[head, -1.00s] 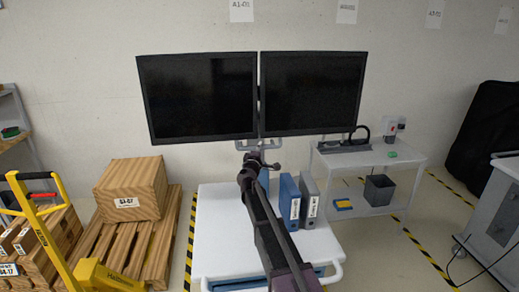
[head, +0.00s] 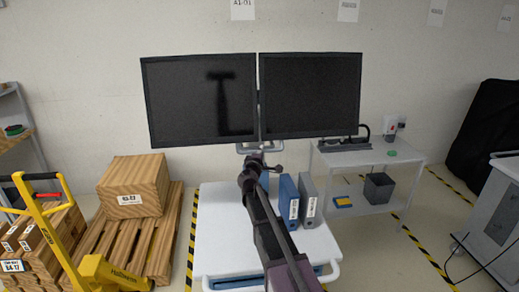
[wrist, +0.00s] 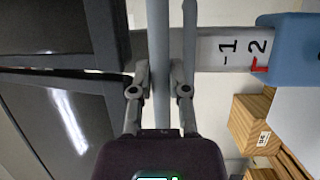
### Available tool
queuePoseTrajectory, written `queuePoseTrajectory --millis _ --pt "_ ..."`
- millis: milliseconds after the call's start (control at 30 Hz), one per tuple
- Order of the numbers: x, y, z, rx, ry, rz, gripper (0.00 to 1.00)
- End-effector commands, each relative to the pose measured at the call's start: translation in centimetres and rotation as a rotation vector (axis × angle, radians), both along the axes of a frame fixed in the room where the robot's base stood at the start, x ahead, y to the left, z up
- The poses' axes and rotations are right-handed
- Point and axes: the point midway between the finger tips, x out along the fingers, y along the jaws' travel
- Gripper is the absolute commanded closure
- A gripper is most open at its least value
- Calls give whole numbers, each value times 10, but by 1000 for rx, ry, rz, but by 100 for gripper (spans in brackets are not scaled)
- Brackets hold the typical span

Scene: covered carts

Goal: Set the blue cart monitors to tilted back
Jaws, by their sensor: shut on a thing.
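Two black monitors, the left one (head: 190,100) and the right one (head: 312,95), stand side by side above a white-topped cart (head: 215,225). They look close to upright; the exact tilt is hard to tell. A grey handle bar (head: 243,149) sits under them at the middle. My gripper (head: 262,152) reaches it from the front. In the wrist view, my gripper (wrist: 160,85) is shut on the grey handle bar (wrist: 160,50), one finger on each side. The dark monitor backs or frames fill the left of that view. My arm hides part of the cart top.
Blue and grey binders (head: 299,200) stand on the cart, right of my arm. A crate (head: 133,187) on a pallet and a yellow pallet jack (head: 50,225) are at left. A white side table (head: 375,155) is at right. A wall bounds the back.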

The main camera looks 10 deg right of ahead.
Motion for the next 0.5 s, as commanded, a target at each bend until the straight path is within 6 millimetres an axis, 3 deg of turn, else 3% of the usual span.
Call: queuePoseTrajectory --millis 33,167,500 --pt "-10 0 6 -1 -1 1 100" --pt "-18 -1 10 -1 0 -1 100" --pt "-18 -3 10 -3 0 -3 100"
